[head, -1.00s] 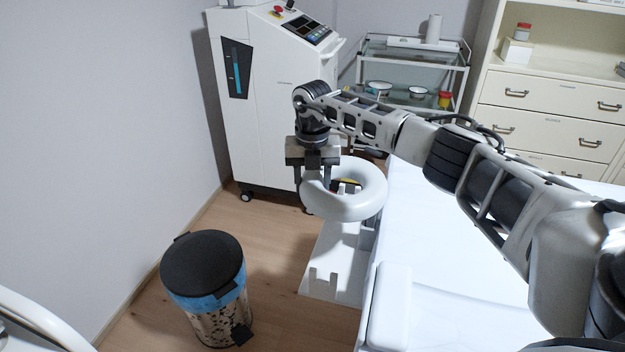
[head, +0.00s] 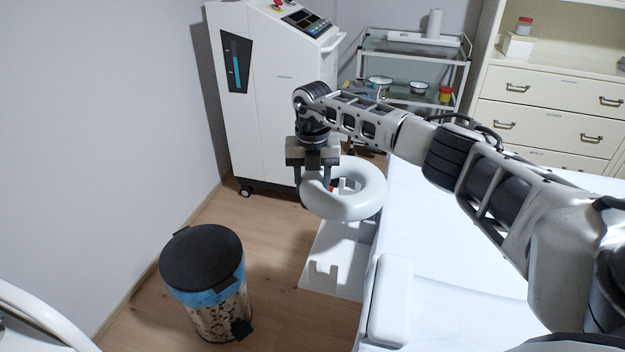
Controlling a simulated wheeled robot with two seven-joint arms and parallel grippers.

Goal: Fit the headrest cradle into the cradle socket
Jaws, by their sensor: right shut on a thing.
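The headrest cradle (head: 362,205) is a white ring-shaped cushion. My right gripper (head: 313,185) is shut on its left side, with the fingers pointing down. It holds the ring in the air by the end of the white couch (head: 440,265). Under and in front of the ring is a white bracket plate (head: 335,265) with upright notched tabs, at the couch's left edge. The cradle socket cannot be made out clearly; the ring hides part of this area. My left gripper is not in view.
A black-lidded bin (head: 203,262) stands on the floor at the left. A white machine cabinet (head: 270,110) stands behind the gripper. A glass trolley (head: 412,75) and a drawer cabinet (head: 550,110) are at the back. A white pad (head: 391,300) lies along the couch's near left edge.

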